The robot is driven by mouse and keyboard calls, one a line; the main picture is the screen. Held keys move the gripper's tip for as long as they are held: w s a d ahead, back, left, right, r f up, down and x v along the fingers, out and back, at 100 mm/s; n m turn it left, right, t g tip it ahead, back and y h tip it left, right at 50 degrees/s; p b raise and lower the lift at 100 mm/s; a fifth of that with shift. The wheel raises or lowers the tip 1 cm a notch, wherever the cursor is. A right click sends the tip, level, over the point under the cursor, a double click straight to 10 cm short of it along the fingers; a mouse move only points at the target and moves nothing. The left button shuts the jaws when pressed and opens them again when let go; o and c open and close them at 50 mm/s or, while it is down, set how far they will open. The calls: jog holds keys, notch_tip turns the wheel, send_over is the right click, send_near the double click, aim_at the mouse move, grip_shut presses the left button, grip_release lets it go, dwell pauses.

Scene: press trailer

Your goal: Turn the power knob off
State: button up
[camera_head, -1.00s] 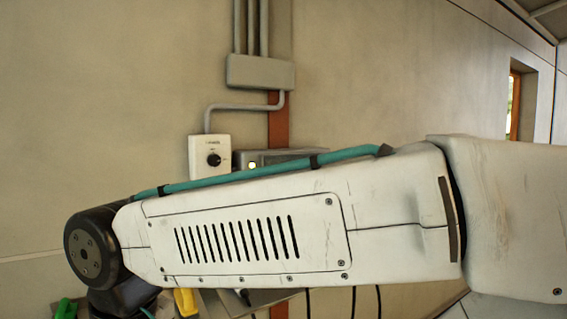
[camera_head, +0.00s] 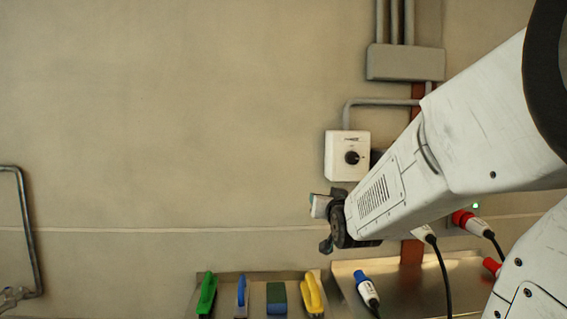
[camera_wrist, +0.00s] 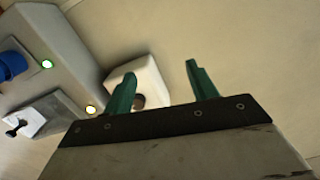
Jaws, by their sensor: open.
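The power knob (camera_head: 351,157) is black and sits on a white box (camera_head: 336,165) on the wall. Its off mark is too small to read. In the wrist view the white box (camera_wrist: 153,82) lies beyond my gripper (camera_wrist: 161,69), whose two green fingers are spread apart with nothing held. The knob (camera_wrist: 138,101) shows as a dark brown round part just right of the left finger, partly hidden near the gripper's base. In the head view my wrist is below the box, and the fingers cannot be made out clearly.
A grey unit (camera_wrist: 62,52) with green and yellow lamps and a blue socket (camera_wrist: 11,66) is left in the wrist view. Below, a metal tray (camera_head: 258,283) holds brushes and a sponge. A blue plug (camera_head: 366,288) and red plug (camera_head: 462,218) have cables. Wall left of the box is clear.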

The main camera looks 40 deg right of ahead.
aim_at(353, 159)
jog(key=s+d+r+m+t+h, duration=0.25)
jog(key=d+r+h, duration=0.35)
jog(key=d, duration=0.3)
jog(key=x, duration=0.6)
jog(key=shift+w+d, duration=0.1)
jog(key=shift+w, duration=0.2)
jog(key=c, duration=1)
